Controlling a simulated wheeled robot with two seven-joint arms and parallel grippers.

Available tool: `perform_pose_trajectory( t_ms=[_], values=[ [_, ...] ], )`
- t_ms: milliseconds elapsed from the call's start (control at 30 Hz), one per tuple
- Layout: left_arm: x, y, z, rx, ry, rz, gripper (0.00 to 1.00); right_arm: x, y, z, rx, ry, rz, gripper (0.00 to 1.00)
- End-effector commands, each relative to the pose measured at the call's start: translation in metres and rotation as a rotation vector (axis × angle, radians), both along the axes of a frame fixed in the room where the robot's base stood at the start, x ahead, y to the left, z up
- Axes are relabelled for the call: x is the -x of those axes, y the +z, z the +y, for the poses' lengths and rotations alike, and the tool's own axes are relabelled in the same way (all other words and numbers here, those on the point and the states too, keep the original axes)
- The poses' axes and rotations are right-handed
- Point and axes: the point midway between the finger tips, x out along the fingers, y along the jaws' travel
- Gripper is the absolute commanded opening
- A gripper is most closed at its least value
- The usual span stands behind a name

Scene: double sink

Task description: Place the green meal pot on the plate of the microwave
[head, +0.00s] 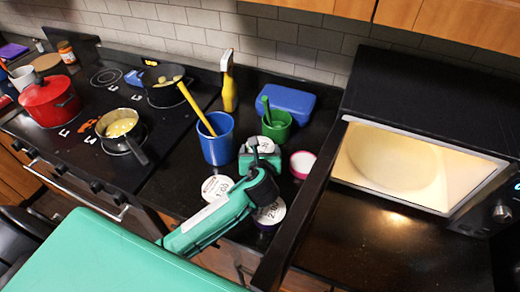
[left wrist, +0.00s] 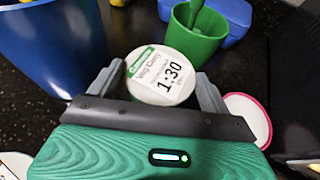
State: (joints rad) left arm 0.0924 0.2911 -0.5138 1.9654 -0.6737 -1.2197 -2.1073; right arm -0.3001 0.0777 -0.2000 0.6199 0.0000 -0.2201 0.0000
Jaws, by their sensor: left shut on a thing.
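The green meal pot (left wrist: 161,74) has a white lid with a green-striped label reading "Veg Curry 1:30". My left gripper (left wrist: 155,88) is shut on it, one finger on each side, in the left wrist view. In the head view my left gripper (head: 260,149) is on the counter's middle, and only a bit of the pot's pale lid (head: 262,143) shows behind it. I cannot tell whether the pot still touches the counter. The microwave (head: 430,100) at the right is open and lit, with its round plate (head: 395,165) inside. My right gripper is not in view.
The open microwave door (head: 305,205) stands between the pots and the cavity. Other pots, white-lidded (head: 216,187), purple (head: 269,213) and pink-rimmed (head: 302,164), surround the gripper. A blue cup (head: 216,145) and green cup (head: 277,130) stand close behind. Counter before the microwave is clear.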

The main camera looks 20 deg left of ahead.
Motion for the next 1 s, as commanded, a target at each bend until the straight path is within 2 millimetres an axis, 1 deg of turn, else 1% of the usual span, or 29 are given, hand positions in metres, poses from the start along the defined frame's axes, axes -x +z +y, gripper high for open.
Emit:
perform_pose_trajectory(
  t_ms=[167,200,267,300,567,633,767,1000],
  values=[
    [0.000,-0.001,0.000,-0.001,0.000,-0.002,0.42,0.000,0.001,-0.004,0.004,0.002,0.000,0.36],
    [0.000,-0.003,0.000,0.000,0.000,0.000,0.85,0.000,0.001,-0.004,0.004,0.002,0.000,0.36],
    [0.000,-0.002,0.000,0.000,0.000,0.000,0.97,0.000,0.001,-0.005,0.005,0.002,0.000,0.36],
    [0.000,-0.002,0.000,0.000,0.000,0.000,1.00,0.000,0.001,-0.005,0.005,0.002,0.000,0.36],
    [0.000,-0.001,0.000,0.000,0.000,-0.001,1.00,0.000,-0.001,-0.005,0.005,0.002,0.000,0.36],
    [0.004,0.002,-0.002,0.000,-0.001,0.000,1.00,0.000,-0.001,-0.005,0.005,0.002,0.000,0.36],
    [0.022,0.009,-0.010,0.001,-0.001,-0.002,1.00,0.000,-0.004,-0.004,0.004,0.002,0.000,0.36],
    [0.067,0.029,-0.029,0.003,-0.002,-0.001,1.00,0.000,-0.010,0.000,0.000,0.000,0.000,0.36]
  ],
)
